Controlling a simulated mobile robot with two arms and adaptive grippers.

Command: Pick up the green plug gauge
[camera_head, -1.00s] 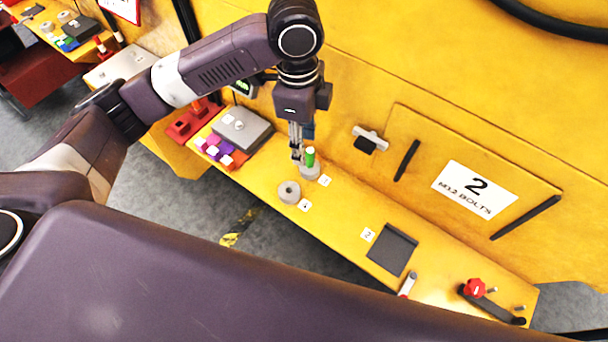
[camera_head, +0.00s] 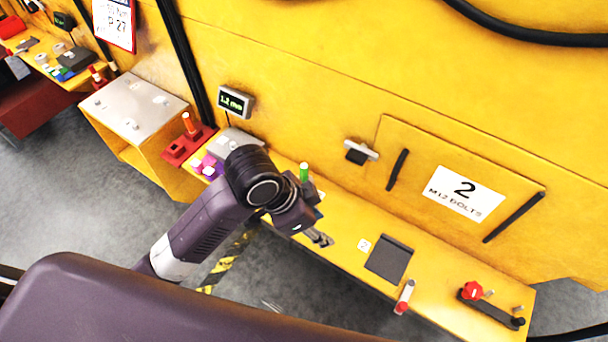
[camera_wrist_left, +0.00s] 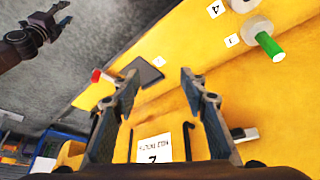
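The green plug gauge (camera_head: 304,172) stands upright on the yellow bench, its lower part partly hidden by my left wrist in the head view. In the left wrist view, the green plug gauge (camera_wrist_left: 272,48) shows at the top right with a pale round base by a number card. My left gripper (camera_head: 322,239) is on the near side of the gauge, apart from it. In the wrist view my left gripper (camera_wrist_left: 158,78) has its fingers spread with nothing between them. My right gripper (camera_wrist_left: 58,20) shows at the wrist view's top left, fingers apart and empty.
A grey ring casting (camera_wrist_left: 243,4) is near the gauge. A dark square pad (camera_head: 389,259) and a red-tipped tool (camera_head: 404,298) lie to the right. A red knob (camera_head: 473,290) is at the far right. A red stand (camera_head: 187,146) and display (camera_head: 235,102) are behind left.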

